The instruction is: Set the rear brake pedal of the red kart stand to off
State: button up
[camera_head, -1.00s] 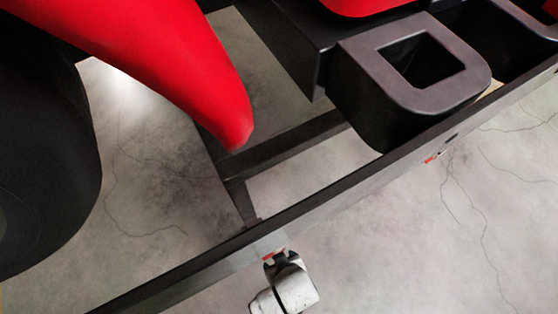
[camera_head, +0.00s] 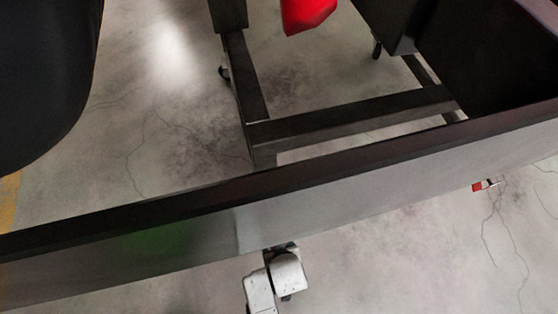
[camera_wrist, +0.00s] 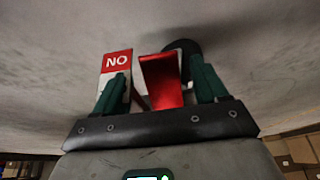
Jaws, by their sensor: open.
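In the wrist view a red pedal (camera_wrist: 163,82), a bent flat plate, stands between the two green fingers of my gripper (camera_wrist: 157,70). The fingers are apart, with a gap on each side of the pedal. A red and white sign reading "NO" (camera_wrist: 117,62) shows beside the pedal, partly behind the left finger. A dark round part (camera_wrist: 184,50) is behind the pedal, partly hidden. In the head view the kart stand's dark rail (camera_head: 330,190) crosses the picture. My gripper and the pedal cannot be made out there.
A small red and white piece (camera_head: 484,185) shows below the rail at right. A black wheel (camera_head: 40,80) is at left and a red body part (camera_head: 305,14) at top. Crossbars (camera_head: 350,120) lie behind the rail. Shelved boxes (camera_wrist: 298,150) are far off. The concrete floor has free room.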

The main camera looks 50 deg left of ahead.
jog(key=shift+f, duration=0.15)
grip_shut()
dwell(0.7)
